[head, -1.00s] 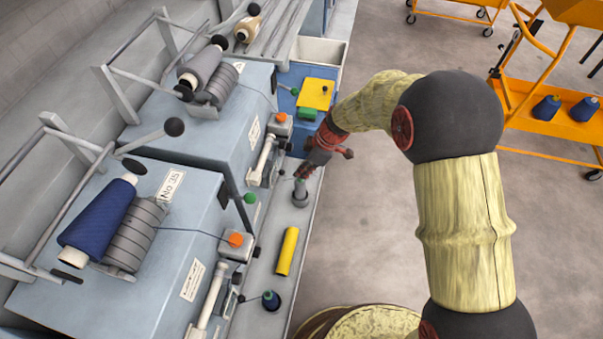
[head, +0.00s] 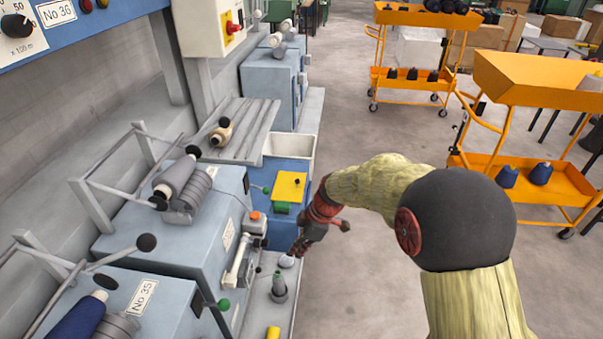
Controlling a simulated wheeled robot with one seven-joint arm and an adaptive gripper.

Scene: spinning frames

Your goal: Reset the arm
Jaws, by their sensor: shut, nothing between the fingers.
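My gripper (head: 296,248) shows small and dark in the head view, at the end of my arm, pointing down over the machine's narrow front ledge (head: 256,311). It is shut and empty. It is just behind a grey spindle holder (head: 279,288) that stands upright on the ledge, with a gap between them. A small whitish round piece (head: 287,261) shows just below the fingertips. I cannot tell whether they touch it.
Spinning machines (head: 175,235) with bobbins line the left side. A blue unit with a yellow plate (head: 289,186) stands behind the gripper. A yellow tube (head: 273,333) lies on the ledge. Orange carts (head: 540,80) stand at the back right. The floor right of the ledge is clear.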

